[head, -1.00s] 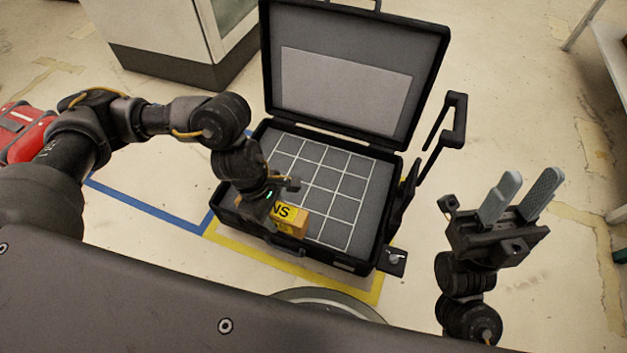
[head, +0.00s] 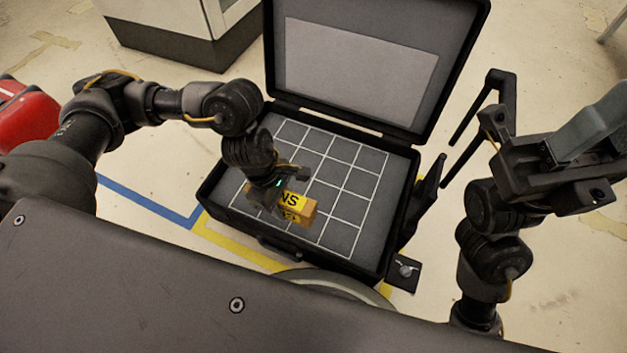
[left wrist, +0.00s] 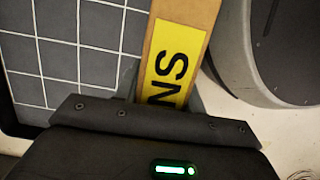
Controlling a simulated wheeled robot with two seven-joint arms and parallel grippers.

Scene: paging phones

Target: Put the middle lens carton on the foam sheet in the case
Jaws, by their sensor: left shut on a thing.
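The lens carton (head: 306,206) is a tan box with a yellow label with black letters; in the left wrist view the carton (left wrist: 180,52) points away from the jaws. My left gripper (head: 277,196) is shut on it, over the front part of the open case (head: 212,191). The grey foam sheet (head: 352,205) with a white grid lies inside the case. I cannot tell whether the carton touches the foam. My right gripper (head: 594,138) is at the right, away from the case, with its grey fingers apart and nothing seen between them.
The case lid (head: 455,40) stands open at the back with a pale panel inside. A white cabinet (head: 180,18) is behind, a red object (head: 22,115) at far left. The grid squares beyond the carton are clear.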

